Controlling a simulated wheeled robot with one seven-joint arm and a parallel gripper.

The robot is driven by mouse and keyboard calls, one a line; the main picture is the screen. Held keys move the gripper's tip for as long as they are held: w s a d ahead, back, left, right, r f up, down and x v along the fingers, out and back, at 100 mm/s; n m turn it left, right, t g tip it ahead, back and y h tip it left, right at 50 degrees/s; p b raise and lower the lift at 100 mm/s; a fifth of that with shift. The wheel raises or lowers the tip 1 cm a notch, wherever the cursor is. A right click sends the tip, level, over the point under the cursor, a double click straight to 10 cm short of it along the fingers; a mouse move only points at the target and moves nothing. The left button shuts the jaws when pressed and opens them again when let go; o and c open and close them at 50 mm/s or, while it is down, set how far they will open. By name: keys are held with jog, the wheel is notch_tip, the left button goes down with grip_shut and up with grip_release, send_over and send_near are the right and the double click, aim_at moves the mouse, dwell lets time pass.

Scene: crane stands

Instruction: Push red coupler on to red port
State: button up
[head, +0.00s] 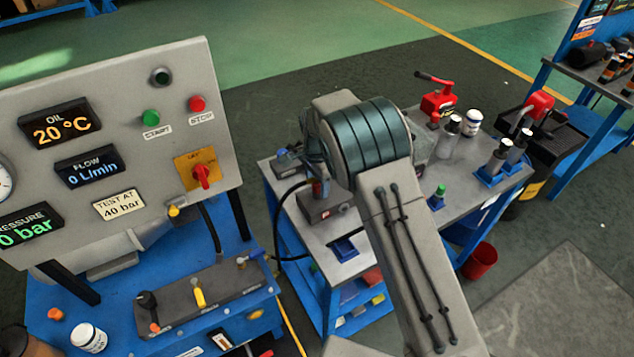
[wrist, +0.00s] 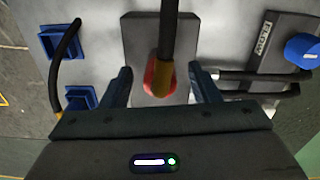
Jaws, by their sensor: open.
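In the wrist view my gripper (wrist: 160,69) is open. Its two dark fingers stand on either side of the red coupler (wrist: 151,80), with a gap on each side. My fingers are mostly hidden there.
Two blue holders (wrist: 60,41) and a loose black hose (wrist: 66,62) lie left of the block. A flow block with a blue knob (wrist: 302,50) and pipes is at right.

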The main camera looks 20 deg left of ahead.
jog(key=shift+r+p, duration=1)
jog(key=shift+r, duration=1.3)
notch_tip(320, 180, up, 14)
jog(key=f+b, duration=0.1)
jog(key=b, duration=0.2)
jog(key=d+r+n, duration=0.1)
jog(key=d+r, duration=0.5)
jog(key=d, duration=0.5)
jog(key=s+d+r+n+t+y, duration=0.1)
jog(key=s+d+r, duration=0.15)
jog(key=d, duration=0.35)
jog(key=s+d+r+n, duration=0.1)
jog(key=s+d+r, duration=0.15)
jog(key=d, duration=0.35)
jog(key=s+d+f+n+t, duration=0.1)
jog(key=s+d+f+n, duration=0.1)
jog(key=s+d, duration=0.5)
jog(key=s+d+f+n+t+h, duration=0.1)
jog(key=s+d+f+n, duration=0.1)
jog(key=s+d, duration=0.6)
jog(key=s, duration=0.5)
jog(key=shift+d+f+t, duration=0.15)
jog(key=shift+f+t, duration=0.15)
jog(key=shift+t, duration=0.1)
